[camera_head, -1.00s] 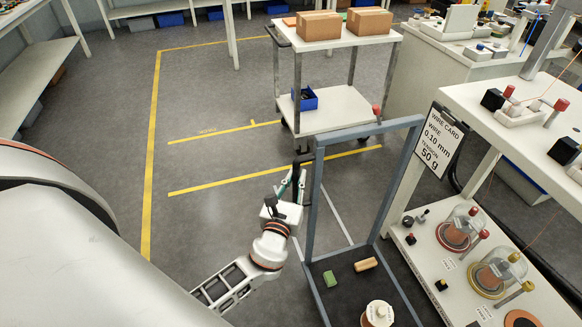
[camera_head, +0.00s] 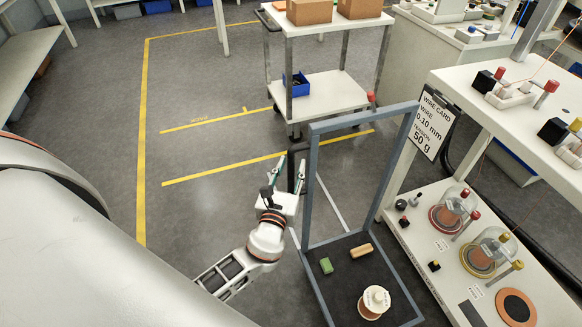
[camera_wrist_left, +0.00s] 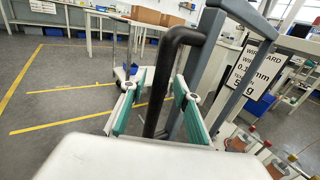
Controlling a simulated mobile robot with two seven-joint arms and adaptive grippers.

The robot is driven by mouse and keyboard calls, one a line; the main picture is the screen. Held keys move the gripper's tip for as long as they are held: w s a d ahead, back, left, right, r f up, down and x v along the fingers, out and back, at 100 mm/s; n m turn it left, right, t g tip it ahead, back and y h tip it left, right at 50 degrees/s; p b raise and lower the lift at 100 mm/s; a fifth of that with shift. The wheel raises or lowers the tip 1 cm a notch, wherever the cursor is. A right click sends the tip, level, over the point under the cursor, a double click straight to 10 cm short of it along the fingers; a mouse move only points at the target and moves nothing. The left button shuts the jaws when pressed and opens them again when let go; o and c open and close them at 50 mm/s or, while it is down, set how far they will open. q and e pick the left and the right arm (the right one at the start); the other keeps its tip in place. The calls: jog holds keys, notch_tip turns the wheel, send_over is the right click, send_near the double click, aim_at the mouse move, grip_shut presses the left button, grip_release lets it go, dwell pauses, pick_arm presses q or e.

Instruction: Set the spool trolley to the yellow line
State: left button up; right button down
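The spool trolley (camera_head: 313,215) is a blue-grey upright frame on a dark low deck, with a spool (camera_head: 374,302), a green block and a wooden block on it. Its black handle (camera_wrist_left: 162,85) rises at its left side. My left gripper (camera_head: 288,176) is at that handle; in the left wrist view its green-padded fingers (camera_wrist_left: 158,108) stand apart on either side of the bar, with gaps visible. A yellow floor line (camera_head: 225,170) runs left of and behind the trolley; another yellow line (camera_head: 215,121) lies farther back. My right gripper is not in view.
A white cart (camera_head: 330,98) with boxes and a blue bin stands behind the trolley. A white workbench (camera_head: 455,250) with spools under clear domes and a wire card (camera_head: 433,122) is close on the right. Open floor (camera_head: 195,215) lies to the left.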

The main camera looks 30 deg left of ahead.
pick_arm(q)
jog(key=v, duration=1.2)
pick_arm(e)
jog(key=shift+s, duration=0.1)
pick_arm(q)
jog(key=s+d+f+n+g+h+p, duration=0.2)
jog(key=s+f+n, duration=0.3)
jog(key=n, duration=0.9)
jog(key=s+d+f+n+g+h+p, duration=0.1)
jog(key=s+d+f+n+g+h, duration=0.2)
jog(key=f+n, duration=0.5)
jog(key=s+n+g+h, duration=0.1)
jog(key=s+n+h, duration=0.1)
jog(key=n, duration=0.4)
jog(key=shift+s+d+n+g+h+p, duration=0.3)
jog(key=shift+s+d+g+p, duration=0.1)
jog(key=shift+s, duration=0.4)
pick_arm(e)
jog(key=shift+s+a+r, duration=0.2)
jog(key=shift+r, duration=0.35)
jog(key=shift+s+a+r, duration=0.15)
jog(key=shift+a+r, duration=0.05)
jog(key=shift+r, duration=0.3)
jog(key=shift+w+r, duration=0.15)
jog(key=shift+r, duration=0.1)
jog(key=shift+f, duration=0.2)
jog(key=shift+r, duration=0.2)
